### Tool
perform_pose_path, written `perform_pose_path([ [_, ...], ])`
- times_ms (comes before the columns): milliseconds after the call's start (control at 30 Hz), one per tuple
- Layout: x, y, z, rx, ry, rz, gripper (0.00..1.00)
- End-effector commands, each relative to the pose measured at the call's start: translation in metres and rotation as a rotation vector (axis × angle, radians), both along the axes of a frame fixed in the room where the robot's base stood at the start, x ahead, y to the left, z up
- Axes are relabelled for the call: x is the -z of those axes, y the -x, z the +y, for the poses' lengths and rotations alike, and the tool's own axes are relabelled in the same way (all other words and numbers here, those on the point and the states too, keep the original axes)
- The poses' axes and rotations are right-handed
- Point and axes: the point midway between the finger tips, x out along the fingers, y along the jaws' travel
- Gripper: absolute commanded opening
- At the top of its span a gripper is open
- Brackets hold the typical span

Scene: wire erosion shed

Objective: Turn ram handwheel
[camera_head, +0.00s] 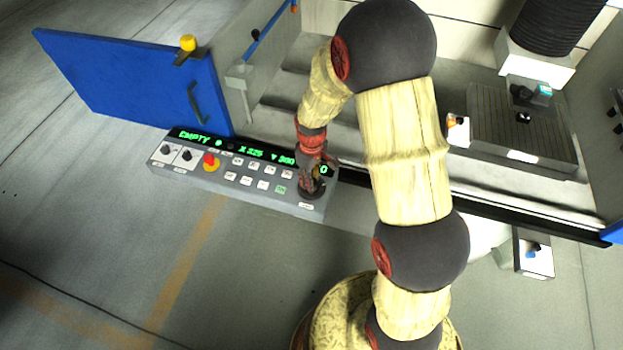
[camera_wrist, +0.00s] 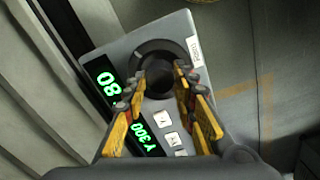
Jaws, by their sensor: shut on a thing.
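The ram handwheel (camera_wrist: 158,48) is a dark round wheel with a raised centre, at the end of the grey control panel in the wrist view. In the head view the handwheel (camera_head: 311,194) shows at the panel's right end, partly hidden by my gripper (camera_head: 315,178). In the wrist view my gripper (camera_wrist: 160,74) has one finger on each side of the handwheel's raised centre and is shut on it. A small white label beside the wheel is too small to read surely.
The control panel (camera_head: 240,192) carries a green display reading EMPTY, a red and yellow stop button (camera_head: 211,162) and several white keys. A blue door (camera_head: 135,85) stands open at the left. The machine's tank and grey slotted block (camera_head: 508,125) lie behind my arm. Floor in front is clear.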

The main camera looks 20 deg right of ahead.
Motion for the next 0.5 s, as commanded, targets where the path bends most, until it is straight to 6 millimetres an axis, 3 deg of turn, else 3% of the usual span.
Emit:
perform_pose_path([
  [500, -0.0004, 0.0004, 0.0001, 0.093, 0.000, 0.001, 0.02],
])
